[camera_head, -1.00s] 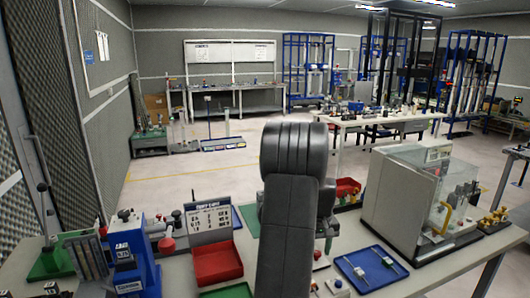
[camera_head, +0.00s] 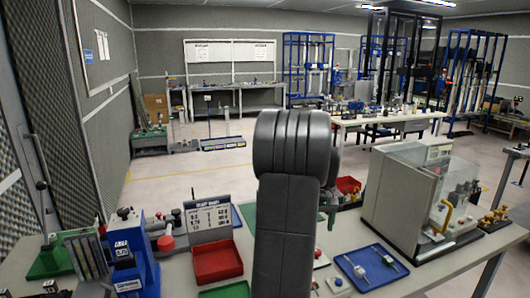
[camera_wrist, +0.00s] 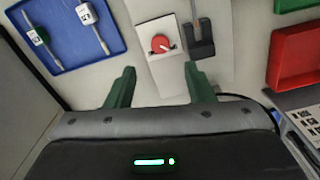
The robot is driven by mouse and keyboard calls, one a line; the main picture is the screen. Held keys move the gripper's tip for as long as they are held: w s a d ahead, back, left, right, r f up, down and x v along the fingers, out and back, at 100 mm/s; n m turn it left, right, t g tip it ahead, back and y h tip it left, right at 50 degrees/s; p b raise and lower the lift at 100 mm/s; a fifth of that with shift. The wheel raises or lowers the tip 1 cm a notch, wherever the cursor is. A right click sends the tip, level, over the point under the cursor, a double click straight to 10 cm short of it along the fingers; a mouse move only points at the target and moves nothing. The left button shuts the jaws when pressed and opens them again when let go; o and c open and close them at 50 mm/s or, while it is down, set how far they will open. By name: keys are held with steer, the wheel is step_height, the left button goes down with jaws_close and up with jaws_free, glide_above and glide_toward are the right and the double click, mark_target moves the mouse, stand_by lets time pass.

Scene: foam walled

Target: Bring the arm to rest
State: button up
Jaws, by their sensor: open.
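My arm (camera_head: 285,220) stands upright in the middle of the head view, above the near table. It hides part of the table behind it, and my gripper cannot be made out clearly there. In the wrist view my gripper (camera_wrist: 159,68) shows two green fingers spread apart with nothing between them. Beyond the fingertips is a white box with a red knob (camera_wrist: 160,44) on the table, apart from the fingers.
A blue tray (camera_head: 350,268) with two small tagged parts lies right of my arm. A red tray (camera_head: 217,262) lies left of it. A clear-fronted cabinet (camera_head: 405,203) stands at right, a blue device (camera_head: 135,262) at left. Open floor lies behind the table.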

step_height(320, 180, down, 9)
steer(key=shift+s+r+p, duration=0.1)
steer(key=shift+r+p, duration=0.1)
steer(key=shift+p, duration=0.15)
steer(key=shift+f+m, duration=0.2)
steer(key=shift+m, duration=0.1)
steer(key=m, duration=0.4)
steer(key=shift+m, duration=0.3)
steer(key=m+p, duration=0.1)
steer(key=m, duration=0.3)
steer(key=shift+m, duration=0.3)
steer(key=m+p, duration=0.1)
steer(key=m, duration=0.3)
steer(key=shift+m+p, duration=0.5)
steer(key=shift+m, duration=1.6)
steer(key=shift+r, duration=0.15)
